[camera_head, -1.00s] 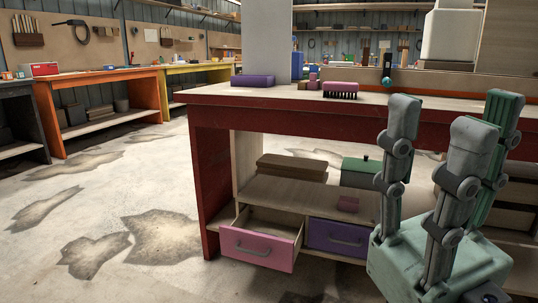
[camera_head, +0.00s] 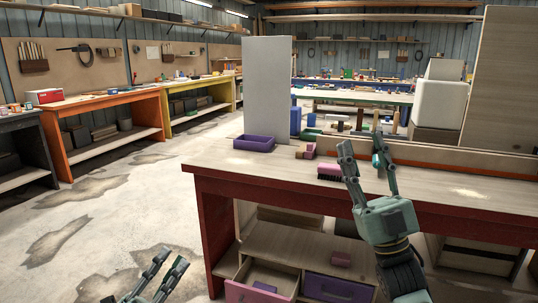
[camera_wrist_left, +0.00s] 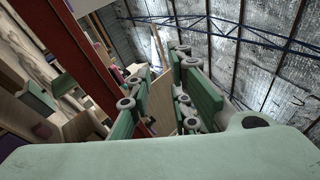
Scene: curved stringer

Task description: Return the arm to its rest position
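My left gripper (camera_head: 164,264) is at the bottom left of the head view, over the floor and left of the red workbench (camera_head: 210,230). Its fingers are spread and nothing shows between them. They also fill the middle of the left wrist view (camera_wrist_left: 162,78), with the ceiling and the bench's red edge behind. My right gripper (camera_head: 362,150) points upward in front of the bench top, close to a pink brush (camera_head: 329,171). Its fingers are apart and I see nothing held between them. The lower part of the left arm is out of the head view.
A pink drawer (camera_head: 255,294) stands pulled out under the bench, beside a shut purple drawer (camera_head: 340,289). A purple tray (camera_head: 254,143) and small blocks (camera_head: 306,152) are on the bench top. Open floor (camera_head: 130,220) lies at left, before orange (camera_head: 105,107) and yellow benches.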

